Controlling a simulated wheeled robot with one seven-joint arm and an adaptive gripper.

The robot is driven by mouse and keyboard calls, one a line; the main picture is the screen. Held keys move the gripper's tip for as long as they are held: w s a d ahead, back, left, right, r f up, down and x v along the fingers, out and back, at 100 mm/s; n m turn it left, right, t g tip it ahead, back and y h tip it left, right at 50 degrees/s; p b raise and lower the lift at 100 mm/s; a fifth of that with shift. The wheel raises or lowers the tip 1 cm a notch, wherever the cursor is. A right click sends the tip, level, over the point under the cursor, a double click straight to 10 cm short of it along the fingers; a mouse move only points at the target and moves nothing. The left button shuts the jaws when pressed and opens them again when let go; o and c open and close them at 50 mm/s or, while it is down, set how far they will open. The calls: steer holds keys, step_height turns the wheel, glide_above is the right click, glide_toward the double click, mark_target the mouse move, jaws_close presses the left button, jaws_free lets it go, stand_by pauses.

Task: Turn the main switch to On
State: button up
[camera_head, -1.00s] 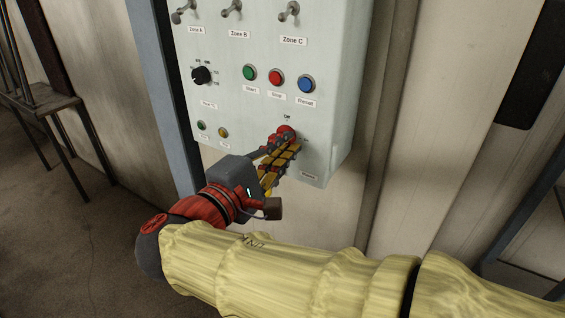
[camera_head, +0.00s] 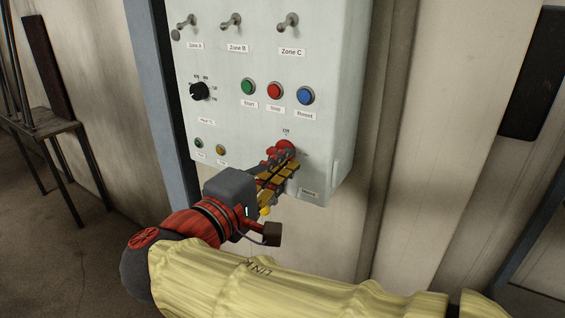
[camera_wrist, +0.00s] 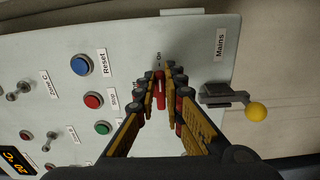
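The control box (camera_head: 325,120) carries green, red and blue buttons (camera_head: 306,95), a black dial (camera_head: 200,91) and zone toggles (camera_head: 288,22). A lever with a yellow ball (camera_wrist: 256,111) is close beside my fingers. A stand (camera_head: 45,125) is at the left.

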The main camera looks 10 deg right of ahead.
steer(key=o, duration=0.4)
steer(key=shift+o, duration=0.2)
steer(key=v, duration=1.2)
